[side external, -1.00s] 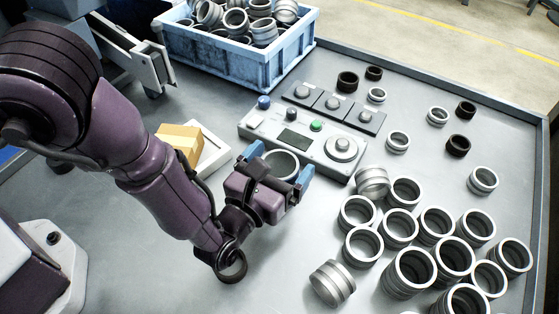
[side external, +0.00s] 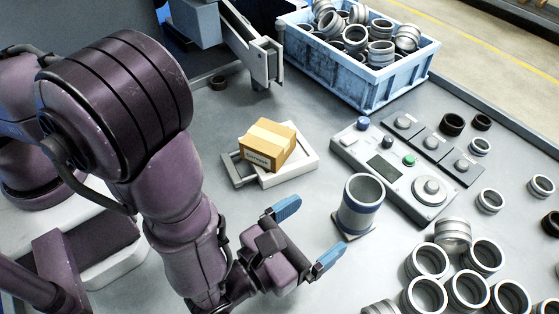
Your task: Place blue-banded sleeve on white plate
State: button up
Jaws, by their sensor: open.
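The blue-banded sleeve (side external: 362,205) is a grey, open-topped metal cylinder with blue bands. It stands upright on a small square pale plate (side external: 369,232) with a darker edge, in front of the control panel. My gripper (side external: 308,233) is open and empty. Its two blue-tipped fingers are spread apart to the left of the sleeve and do not touch it. The sleeve hides most of the plate.
A cardboard box (side external: 267,145) sits on a white tray (side external: 303,163) at centre left. The control panel (side external: 385,170) lies behind the sleeve. Several loose rings (side external: 468,289) crowd the front right. A blue crate (side external: 371,84) of rings stands at the back.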

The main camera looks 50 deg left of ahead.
jog(key=w+a+r+n+g+y, duration=0.2)
jog(key=a+r+n+g+y, duration=0.35)
jog(key=a+r+n, duration=0.35)
jog(key=w+a+r+n+g+y, duration=0.2)
jog(key=a+r+n+g+y, duration=0.35)
jog(key=a+n+y, duration=0.35)
jog(key=s+a+r+n+g+h, duration=0.1)
jog(key=s+a+r+n+h, duration=0.9)
jog(key=n, duration=0.8)
jog(key=s+r+h, duration=0.2)
jog(key=h, duration=0.2)
jog(key=shift+s, duration=0.2)
